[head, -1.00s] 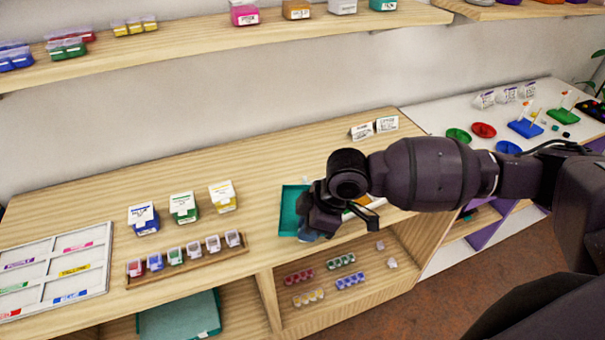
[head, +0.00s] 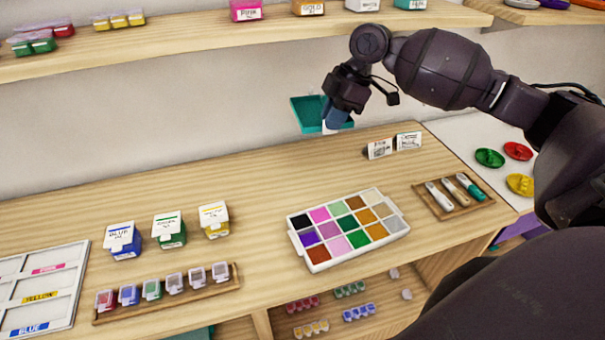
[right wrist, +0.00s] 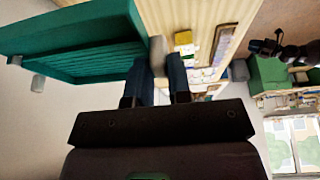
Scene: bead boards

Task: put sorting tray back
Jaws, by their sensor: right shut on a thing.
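A teal tray (head: 309,114) is held up in the air above the back of the worktop, in front of the wall and below the upper shelf. My right gripper (head: 336,117) is shut on its right-hand edge. In the right wrist view the tray (right wrist: 70,48) fills the upper left, with its rim between the fingers (right wrist: 158,65). Small grey pieces show at the tray's rim there. The tray is clear of the worktop. My left gripper does not show in the head view.
A white palette (head: 319,266) with coloured compartments lies on the worktop (head: 262,210), left of a wooden tool tray (head: 418,202). Label cards (head: 380,149) stand behind. Several boxes (head: 169,233) and a bead rack (head: 226,286) are at left. The upper shelf (head: 200,45) is close above.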

